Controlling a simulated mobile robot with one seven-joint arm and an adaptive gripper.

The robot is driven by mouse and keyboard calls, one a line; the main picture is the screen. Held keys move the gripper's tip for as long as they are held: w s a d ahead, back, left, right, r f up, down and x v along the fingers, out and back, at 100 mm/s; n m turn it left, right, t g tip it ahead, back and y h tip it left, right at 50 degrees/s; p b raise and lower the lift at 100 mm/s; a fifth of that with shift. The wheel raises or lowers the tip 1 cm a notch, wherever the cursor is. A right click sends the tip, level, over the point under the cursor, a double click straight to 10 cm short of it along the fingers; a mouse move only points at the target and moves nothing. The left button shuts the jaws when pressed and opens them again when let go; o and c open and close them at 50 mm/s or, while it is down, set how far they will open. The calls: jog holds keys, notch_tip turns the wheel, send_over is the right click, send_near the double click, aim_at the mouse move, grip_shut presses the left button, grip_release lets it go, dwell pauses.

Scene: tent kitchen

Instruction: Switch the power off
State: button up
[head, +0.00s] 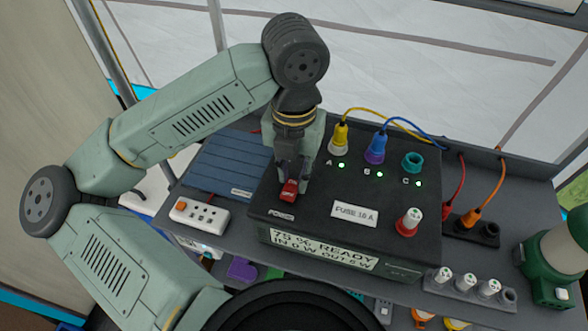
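The black power box (322,234) stands on a grey shelf, with a front label reading "75 % READY, IN 0 W OUT 6 W". A red switch (288,189) sits on its top left, just behind the "POWER" label (281,216). My gripper (291,178) points down right at the red switch and hides part of it. I cannot tell whether the fingers touch it or how far apart they are. Green lights glow beside sockets A (341,165), B (380,174) and C (418,183).
Yellow (339,134) and blue-purple (375,149) plugs, a teal socket (413,162) and a red-based fuse (408,221) stand right of my gripper. A white outlet strip (199,213) and blue panel (230,165) lie left. Several spare fuses (466,282) and a green lantern (550,262) are at right.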

grip_shut()
jog(key=shift+f+b, duration=0.1)
jog(key=shift+b, duration=0.2)
jog(key=b, duration=0.2)
jog(key=shift+a+f+t+b, duration=0.1)
jog(key=shift+f+t+b, duration=0.2)
jog(key=shift+t, duration=0.1)
jog(key=b, duration=0.2)
jog(key=t+b, duration=0.1)
jog(key=b, duration=0.1)
jog(key=shift+s+r+h, duration=0.2)
jog(key=shift+s+h, duration=0.05)
jog(key=shift+h, duration=0.15)
jog(key=shift+s+r+t+b, duration=0.15)
jog(key=shift+r+t+b, duration=0.2)
jog(key=shift+t+b, duration=0.55)
jog(key=shift+r, duration=0.15)
jog(key=o, duration=0.6)
grip_release()
jog(key=shift+c, duration=0.2)
